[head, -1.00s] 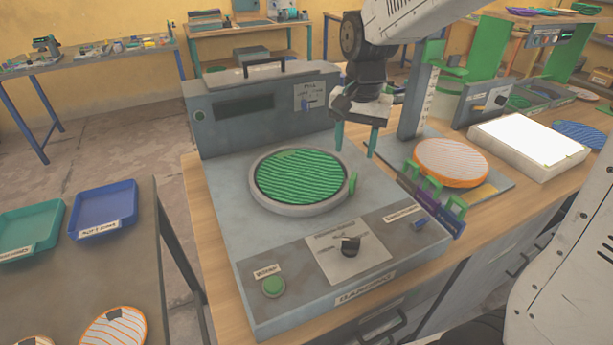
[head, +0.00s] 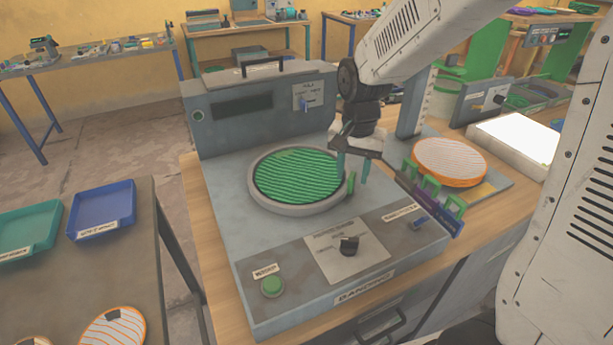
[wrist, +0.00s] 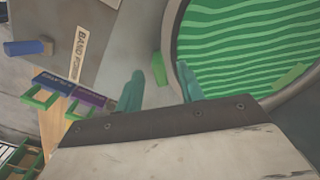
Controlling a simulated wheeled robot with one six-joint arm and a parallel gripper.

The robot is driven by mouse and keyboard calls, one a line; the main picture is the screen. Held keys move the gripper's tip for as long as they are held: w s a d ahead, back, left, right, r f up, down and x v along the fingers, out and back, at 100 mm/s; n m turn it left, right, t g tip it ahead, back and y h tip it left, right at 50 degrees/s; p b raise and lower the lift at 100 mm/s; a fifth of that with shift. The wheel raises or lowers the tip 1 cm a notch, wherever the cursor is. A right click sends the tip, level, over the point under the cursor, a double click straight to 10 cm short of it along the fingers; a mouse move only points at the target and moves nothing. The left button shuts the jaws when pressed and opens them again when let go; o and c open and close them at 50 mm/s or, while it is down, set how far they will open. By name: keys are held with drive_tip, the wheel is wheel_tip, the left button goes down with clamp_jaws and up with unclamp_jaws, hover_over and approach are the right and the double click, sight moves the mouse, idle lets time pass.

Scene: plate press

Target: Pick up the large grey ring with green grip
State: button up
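The large grey ring (head: 258,196) lies on the grey machine's top around a green, wavy-striped disc (head: 298,174). Its green grip (head: 351,183) stands at the ring's right side. My gripper (head: 352,177) is open, pointing down over the grip. In the wrist view the ring (wrist: 172,40) is at the upper right, and the grip (wrist: 158,69) shows between and just beyond my two teal fingers. I cannot tell whether a finger touches it.
The machine's raised back housing (head: 262,110) stands behind the ring. A black knob (head: 348,245) and a green button (head: 272,286) are in front. To the right are small green holders (head: 430,183) and an orange-rimmed striped disc (head: 449,162).

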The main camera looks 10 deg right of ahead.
clamp_jaws()
drive_tip(key=shift+r, duration=0.1)
